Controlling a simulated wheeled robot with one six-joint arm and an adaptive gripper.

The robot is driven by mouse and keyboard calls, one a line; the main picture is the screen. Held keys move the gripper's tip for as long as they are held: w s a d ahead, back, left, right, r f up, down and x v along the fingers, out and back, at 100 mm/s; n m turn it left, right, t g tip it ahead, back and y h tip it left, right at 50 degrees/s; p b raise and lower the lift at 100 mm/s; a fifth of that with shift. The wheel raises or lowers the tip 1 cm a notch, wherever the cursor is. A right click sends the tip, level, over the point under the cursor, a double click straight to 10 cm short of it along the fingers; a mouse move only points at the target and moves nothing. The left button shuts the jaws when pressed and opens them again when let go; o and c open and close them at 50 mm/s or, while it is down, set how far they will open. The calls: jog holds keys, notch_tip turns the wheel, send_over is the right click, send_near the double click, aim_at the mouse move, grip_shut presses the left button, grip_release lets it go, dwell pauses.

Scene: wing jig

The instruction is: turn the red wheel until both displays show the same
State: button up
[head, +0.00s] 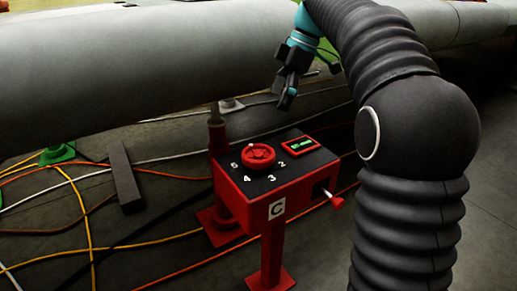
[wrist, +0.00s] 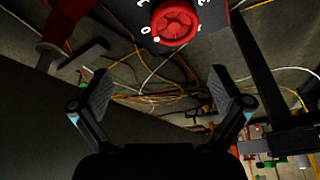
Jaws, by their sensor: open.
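The red wheel (head: 258,156) sits on the dark top of a red box marked C (head: 232,188), with white numbers around its front. It also shows in the wrist view (wrist: 175,22), at the top, with a small white mark on its rim. One display (head: 300,146), red-framed with small green characters, lies right of the wheel; its text is too small to read. I cannot make out a second display. My gripper (head: 286,92) is above and behind the box, apart from the wheel. In the wrist view my gripper (wrist: 163,92) is open and empty, fingers wide apart.
A large grey wing-like body (head: 130,70) spans the back, close to my gripper. A red-knobbed lever (head: 334,199) sticks out of the box's right side. Cables and a dark bar (head: 125,178) lie on the floor to the left. The space above the wheel is clear.

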aim_at(258, 152)
jog(key=s+a+f+n, duration=0.1)
jog(key=f, duration=0.3)
jog(key=s+a+f+n+b, duration=0.1)
jog(key=a+f, duration=0.1)
jog(key=f, duration=0.2)
jog(key=s+a+f+n+b, duration=0.1)
jog(key=a+f, duration=0.1)
jog(key=f, duration=0.2)
jog(key=shift+s+a+f+g, duration=0.15)
jog(key=shift+f+g, duration=0.1)
jog(key=shift+g, duration=0.15)
jog(key=c, duration=0.9)
